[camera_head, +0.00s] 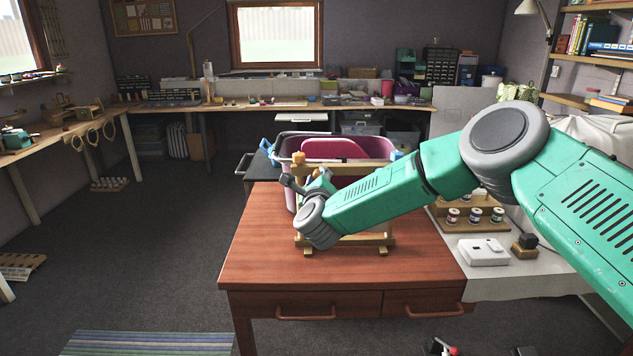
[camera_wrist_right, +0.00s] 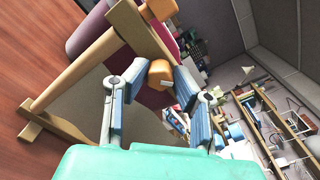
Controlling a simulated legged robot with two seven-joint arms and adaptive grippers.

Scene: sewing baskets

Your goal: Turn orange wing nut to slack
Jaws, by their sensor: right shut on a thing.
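The orange wing nut (camera_wrist_right: 159,73) is on a wooden stand's bar (camera_wrist_right: 138,28), between the fingertips of my right gripper (camera_wrist_right: 160,82) in the right wrist view. The blue-grey pads close on it from both sides. My right forearm hides much of the stand. My left gripper is not in view.
The stand rests on a reddish wooden table (camera_head: 265,250) whose front and left are clear. To the right, a pale table carries a white box (camera_head: 483,252) and a wooden rack of small jars (camera_head: 475,215). A cluttered bench (camera_head: 290,105) runs along the back wall.

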